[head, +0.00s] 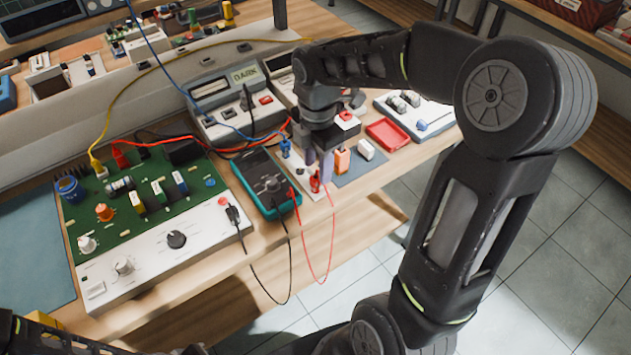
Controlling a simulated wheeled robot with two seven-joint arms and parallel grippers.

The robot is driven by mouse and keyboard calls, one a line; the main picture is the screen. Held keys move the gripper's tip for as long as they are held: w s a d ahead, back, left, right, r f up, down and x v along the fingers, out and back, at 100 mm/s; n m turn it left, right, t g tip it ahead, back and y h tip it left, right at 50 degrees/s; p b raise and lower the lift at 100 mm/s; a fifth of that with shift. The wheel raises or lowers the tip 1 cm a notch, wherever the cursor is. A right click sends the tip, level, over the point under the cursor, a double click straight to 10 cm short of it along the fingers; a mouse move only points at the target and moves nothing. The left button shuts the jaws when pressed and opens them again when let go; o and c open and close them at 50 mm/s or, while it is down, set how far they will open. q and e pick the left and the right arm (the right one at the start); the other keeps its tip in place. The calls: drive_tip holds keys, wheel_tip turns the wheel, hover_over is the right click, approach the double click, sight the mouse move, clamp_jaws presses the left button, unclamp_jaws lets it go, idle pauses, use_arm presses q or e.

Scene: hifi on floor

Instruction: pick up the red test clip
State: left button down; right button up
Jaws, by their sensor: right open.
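The red test clip (315,183) stands on a narrow white strip (299,176) near the front edge of the bench, with a red lead hanging from it. My right gripper (319,173) points down from above, its jaws open and its fingertips right at the clip. The fingers hide part of the clip, and I cannot tell whether they touch it. A blue clip (285,148) stands farther back on the same strip. My left gripper is out of view; only dark parts of my arm show at the bottom left.
A teal multimeter (267,184) lies left of the strip, beside a green circuit board (135,200) on a white panel. Orange (342,160) and white (365,149) blocks stand close on the right, before a red tray (388,135). Leads hang over the front edge.

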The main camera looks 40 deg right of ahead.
sight(315, 177)
drive_tip(key=shift+w+f+p, duration=0.2)
drive_tip(key=shift+f+p, duration=0.15)
drive_tip(key=shift+f, duration=2.25)
drive_tip(key=shift+a, duration=0.1)
drive_tip(key=shift+c, duration=0.2)
clamp_jaws()
